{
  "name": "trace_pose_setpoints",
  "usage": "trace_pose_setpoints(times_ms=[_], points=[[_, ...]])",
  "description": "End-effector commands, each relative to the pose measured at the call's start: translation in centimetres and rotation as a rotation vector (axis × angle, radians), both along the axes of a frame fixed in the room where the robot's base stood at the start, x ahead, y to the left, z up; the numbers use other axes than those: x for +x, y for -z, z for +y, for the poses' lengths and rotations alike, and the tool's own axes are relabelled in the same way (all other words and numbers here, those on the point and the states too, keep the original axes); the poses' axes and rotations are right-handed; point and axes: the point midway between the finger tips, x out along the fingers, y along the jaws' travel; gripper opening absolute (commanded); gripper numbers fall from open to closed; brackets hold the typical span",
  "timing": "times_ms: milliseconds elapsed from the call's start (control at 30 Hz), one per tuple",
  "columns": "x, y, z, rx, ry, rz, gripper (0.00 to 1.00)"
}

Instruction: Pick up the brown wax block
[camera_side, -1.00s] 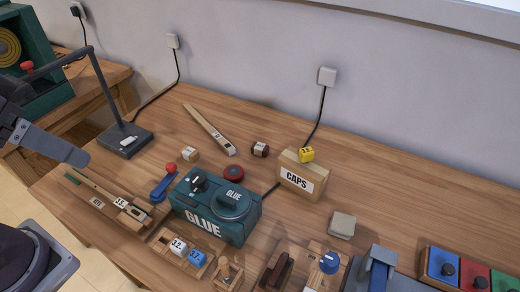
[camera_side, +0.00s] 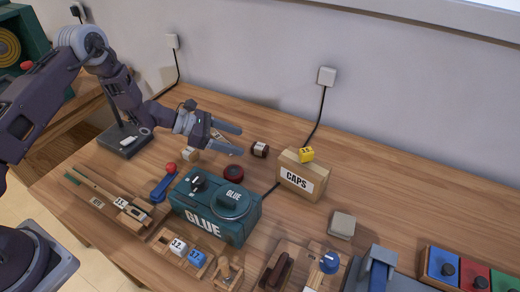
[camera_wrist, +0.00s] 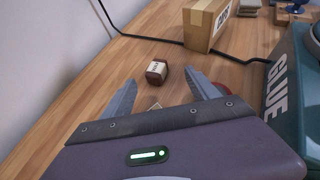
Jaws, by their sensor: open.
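The brown wax block (camera_side: 260,150) is a small dark brown block with a pale label. It lies on the wooden bench, left of the CAPS box. In the wrist view the brown block (camera_wrist: 157,73) lies just ahead of my fingertips, in the gap between them, and nothing touches it. My gripper (camera_side: 240,140) is open and empty, its fingers pointing right toward the block. A pale labelled block (camera_side: 191,155) sits under the gripper, partly hidden by it.
A black cable (camera_wrist: 150,38) runs behind. Bench at the far right back is clear.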

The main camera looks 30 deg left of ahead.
Motion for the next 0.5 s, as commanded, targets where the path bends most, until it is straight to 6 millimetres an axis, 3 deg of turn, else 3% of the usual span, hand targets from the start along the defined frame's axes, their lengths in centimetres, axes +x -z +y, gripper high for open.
trace_pose_setpoints(times_ms=[100,500], points=[[1.2,1.2,-1.9,0.001,0.005,-0.002,0.69],[4.7,4.4,-5.9,0.001,0.006,-0.002,0.69]])
